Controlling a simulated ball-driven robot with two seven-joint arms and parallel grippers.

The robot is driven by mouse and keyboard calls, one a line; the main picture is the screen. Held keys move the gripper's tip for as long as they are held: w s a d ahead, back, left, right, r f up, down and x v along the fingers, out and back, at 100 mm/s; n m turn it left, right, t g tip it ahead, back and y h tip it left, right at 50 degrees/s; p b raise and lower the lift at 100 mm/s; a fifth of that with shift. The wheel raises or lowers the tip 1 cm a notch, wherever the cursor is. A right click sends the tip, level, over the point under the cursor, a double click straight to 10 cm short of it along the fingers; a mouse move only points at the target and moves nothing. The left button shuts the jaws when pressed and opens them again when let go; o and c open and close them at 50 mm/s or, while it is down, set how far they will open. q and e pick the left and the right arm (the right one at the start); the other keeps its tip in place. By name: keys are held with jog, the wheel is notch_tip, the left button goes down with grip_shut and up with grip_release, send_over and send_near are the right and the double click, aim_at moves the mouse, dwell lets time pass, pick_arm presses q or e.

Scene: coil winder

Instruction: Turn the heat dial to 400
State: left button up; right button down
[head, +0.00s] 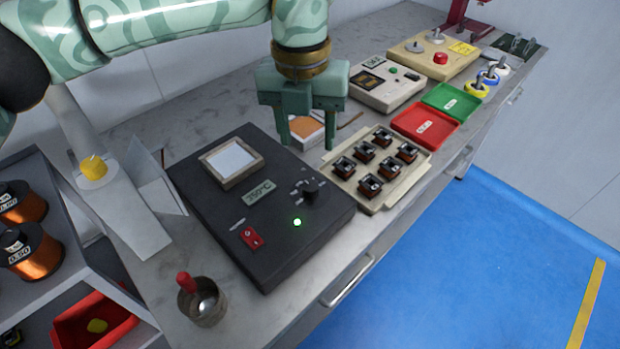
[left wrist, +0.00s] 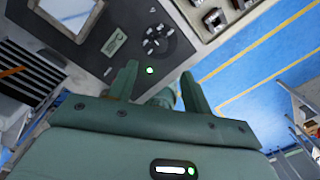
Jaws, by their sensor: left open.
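The heat dial (head: 310,190) is a small black knob with pale marks around it, on the top of a dark control box (head: 215,205). A label on the box (head: 259,192) appears to read 350°C. In the left wrist view the dial (left wrist: 154,44) lies beyond the fingertips, with a lit green light (left wrist: 150,70) near it. My left gripper (head: 308,145) points down with its two fingers apart and empty, above the back right part of the box. It is not touching the dial. The dial's exact pointer direction is too small to read. My right gripper is not in view.
A red switch (head: 251,237) is on the box's front. A cup with a red-handled tool (head: 203,302) stands in front. A tray of small coils (head: 377,168) stands right of the box, with red (head: 425,127) and green (head: 451,102) trays beyond. A spool rack is at left.

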aim_at(310, 185)
pick_arm(q)
jog(key=f+b, duration=0.1)
jog(key=f, duration=0.2)
jog(key=f+b, duration=0.1)
jog(key=f, duration=0.3)
jog(key=f+b, duration=0.1)
jog(key=f, duration=0.3)
jog(key=shift+d, duration=0.25)
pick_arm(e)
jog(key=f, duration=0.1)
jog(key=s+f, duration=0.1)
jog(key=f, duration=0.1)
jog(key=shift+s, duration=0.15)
pick_arm(q)
jog(key=c, duration=1)
